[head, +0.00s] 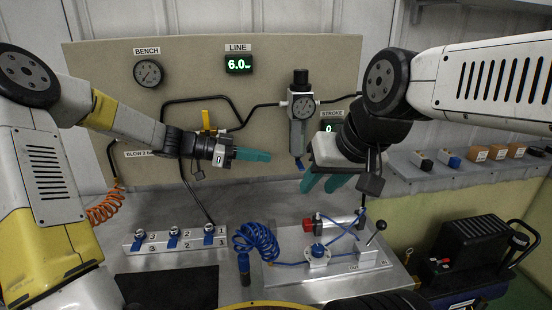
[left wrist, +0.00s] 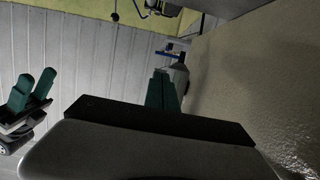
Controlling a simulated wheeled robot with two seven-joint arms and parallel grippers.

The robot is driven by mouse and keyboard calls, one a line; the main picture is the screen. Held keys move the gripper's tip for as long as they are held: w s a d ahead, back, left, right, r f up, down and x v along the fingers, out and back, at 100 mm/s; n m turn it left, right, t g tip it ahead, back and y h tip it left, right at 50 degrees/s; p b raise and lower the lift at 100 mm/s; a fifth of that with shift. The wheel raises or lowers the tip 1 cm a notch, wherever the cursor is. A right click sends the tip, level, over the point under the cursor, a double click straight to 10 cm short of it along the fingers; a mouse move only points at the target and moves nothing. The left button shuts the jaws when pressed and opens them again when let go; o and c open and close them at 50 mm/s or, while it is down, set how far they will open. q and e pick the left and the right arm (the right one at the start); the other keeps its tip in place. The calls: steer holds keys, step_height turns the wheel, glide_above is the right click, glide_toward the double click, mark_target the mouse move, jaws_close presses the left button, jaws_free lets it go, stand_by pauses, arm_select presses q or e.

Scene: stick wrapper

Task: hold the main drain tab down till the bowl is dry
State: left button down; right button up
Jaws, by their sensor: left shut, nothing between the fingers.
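The filter-regulator bowl (head: 298,135) hangs upright on the beige panel below a round gauge. A small blue tab (head: 300,163) shows at its bottom end. Any water in the bowl is too small to make out. My left gripper (head: 268,156) is shut and empty, its teal fingertips left of the tab and apart from it in the head view. In the left wrist view its shut fingers (left wrist: 163,92) point toward a small blue part (left wrist: 168,53), perhaps the tab. My right gripper (head: 325,183) is open and empty, below and right of the bowl; it also shows in the left wrist view (left wrist: 34,90).
A yellow lever (head: 207,121) sits on the line left of the bowl. The LINE display (head: 238,64) reads 6.0. Below are a manifold with several blue valves (head: 173,239), a coiled blue hose (head: 256,239) and a fixture plate (head: 335,270). The shelf at right holds small boxes.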

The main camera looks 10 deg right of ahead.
mark_target(300, 166)
arm_select(q)
steer(key=x, duration=0.9)
steer(key=shift+d, duration=0.35)
steer(key=shift+f, duration=0.1)
